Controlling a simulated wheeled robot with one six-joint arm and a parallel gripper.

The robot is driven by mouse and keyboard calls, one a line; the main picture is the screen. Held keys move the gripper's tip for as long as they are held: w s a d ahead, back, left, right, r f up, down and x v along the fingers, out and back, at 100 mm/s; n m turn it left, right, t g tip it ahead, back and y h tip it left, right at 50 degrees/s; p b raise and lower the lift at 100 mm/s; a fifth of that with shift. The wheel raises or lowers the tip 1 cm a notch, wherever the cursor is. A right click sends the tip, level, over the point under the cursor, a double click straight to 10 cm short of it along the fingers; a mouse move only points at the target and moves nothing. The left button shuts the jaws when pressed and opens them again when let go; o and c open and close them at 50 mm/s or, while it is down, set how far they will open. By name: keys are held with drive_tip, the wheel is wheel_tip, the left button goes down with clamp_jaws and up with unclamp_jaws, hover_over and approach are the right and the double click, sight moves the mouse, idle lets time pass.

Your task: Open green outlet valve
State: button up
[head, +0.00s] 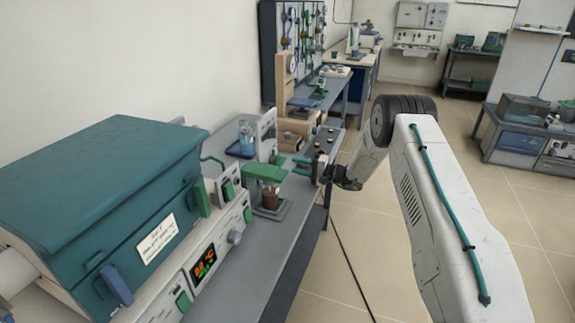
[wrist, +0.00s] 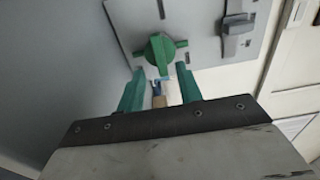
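The green valve (wrist: 158,52) shows in the wrist view as a round knob with arms to each side, on a light grey plate. My gripper (wrist: 158,84) has its two green fingers apart, with the valve just beyond their tips. The fingers look empty, and I cannot tell whether either one touches the valve. In the head view my gripper (head: 298,167) is over the bench, pointing left, to the right of a green-topped stand. I cannot make out the valve clearly in the head view.
A dark grey handle (wrist: 237,38) sits on the plate right of the valve. The green-topped stand (head: 265,173) holds a brown vessel on the bench. A teal furnace (head: 110,190) with a lit display fills the left. Open floor lies right of the bench.

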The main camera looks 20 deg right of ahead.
sight(283, 163)
drive_tip(key=x, duration=0.5)
drive_tip(key=shift+c, duration=0.2)
clamp_jaws()
